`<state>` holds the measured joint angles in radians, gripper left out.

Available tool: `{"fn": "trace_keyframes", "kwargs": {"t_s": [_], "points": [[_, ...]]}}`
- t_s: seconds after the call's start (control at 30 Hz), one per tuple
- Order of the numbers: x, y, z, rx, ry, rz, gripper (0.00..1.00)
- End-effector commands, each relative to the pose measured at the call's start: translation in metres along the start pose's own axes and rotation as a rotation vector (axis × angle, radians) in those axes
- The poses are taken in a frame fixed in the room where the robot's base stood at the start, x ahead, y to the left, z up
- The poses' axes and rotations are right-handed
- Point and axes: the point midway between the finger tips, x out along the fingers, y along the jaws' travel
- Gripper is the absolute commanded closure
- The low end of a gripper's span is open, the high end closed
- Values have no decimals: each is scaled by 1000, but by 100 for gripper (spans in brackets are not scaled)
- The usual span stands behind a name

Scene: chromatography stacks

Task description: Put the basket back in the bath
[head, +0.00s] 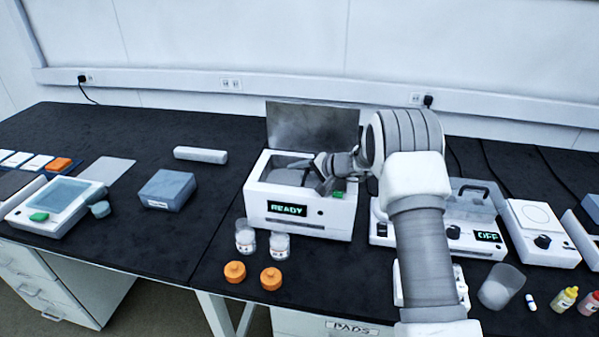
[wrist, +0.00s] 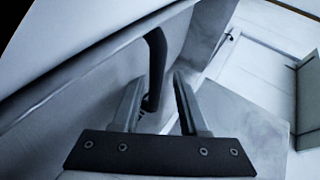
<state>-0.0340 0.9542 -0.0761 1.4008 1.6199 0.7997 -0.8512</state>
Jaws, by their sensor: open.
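The bath (head: 300,222) is a white box with a green READY display, its grey metal lid (head: 312,125) standing open at the back. My gripper (head: 325,172) reaches down into its open top from the right. In the wrist view my gripper (wrist: 160,100) is open, its two fingers apart. A dark curved bar (wrist: 157,55), which looks like the basket's handle, stands between or just beyond the fingers. Grey metal walls and a pale rim (wrist: 90,60) lie close by on the left. The basket's body is mostly hidden, and I cannot tell whether the bar touches a finger.
A device with an OFF display (head: 445,240) and a clear cover with a dark handle stands to the right. Two glass jars (head: 245,237) and two orange caps (head: 235,271) are in front of the bath. A blue-grey box (head: 167,190) stands left, with clear bench between.

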Motion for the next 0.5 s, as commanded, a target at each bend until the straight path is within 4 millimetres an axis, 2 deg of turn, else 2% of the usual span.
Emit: {"fn": "trace_keyframes", "kwargs": {"t_s": [0.03,0.07,0.33,0.5], "points": [[2,8,4,1,-8,12,57],[2,7,4,1,-8,12,57],[-8,-7,0,3,-7,11,57],[-52,-5,-2,3,0,7,57]]}}
